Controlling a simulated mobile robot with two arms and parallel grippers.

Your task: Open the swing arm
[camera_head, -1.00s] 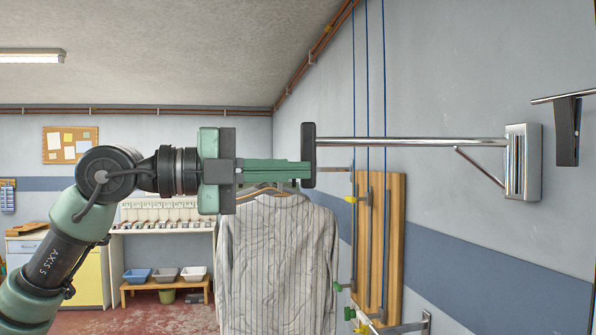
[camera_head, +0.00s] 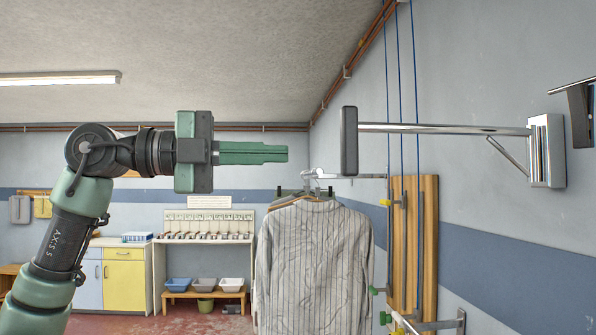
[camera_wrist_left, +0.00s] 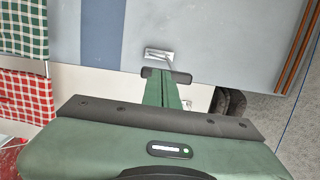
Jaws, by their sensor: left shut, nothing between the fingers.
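The swing arm (camera_head: 440,129) is a chrome bar with a dark upright end plate (camera_head: 349,140), fixed to the right wall by a metal bracket (camera_head: 546,150). It points out from the wall into the room. My left gripper (camera_head: 286,153) is shut and empty, level with the end plate and to its left, with a visible gap between in the head view. In the left wrist view the shut green fingers (camera_wrist_left: 163,90) point toward the dark end plate (camera_wrist_left: 180,76); the wall bracket (camera_wrist_left: 160,55) shows beyond. My right gripper is not in view.
A striped shirt (camera_head: 314,255) hangs on a hanger below the fingertips. Wooden boards (camera_head: 428,240) and blue cords (camera_head: 401,80) run along the right wall. A second dark bracket (camera_head: 580,115) is at the far right. A shelf and yellow cabinet (camera_head: 124,283) stand at the back.

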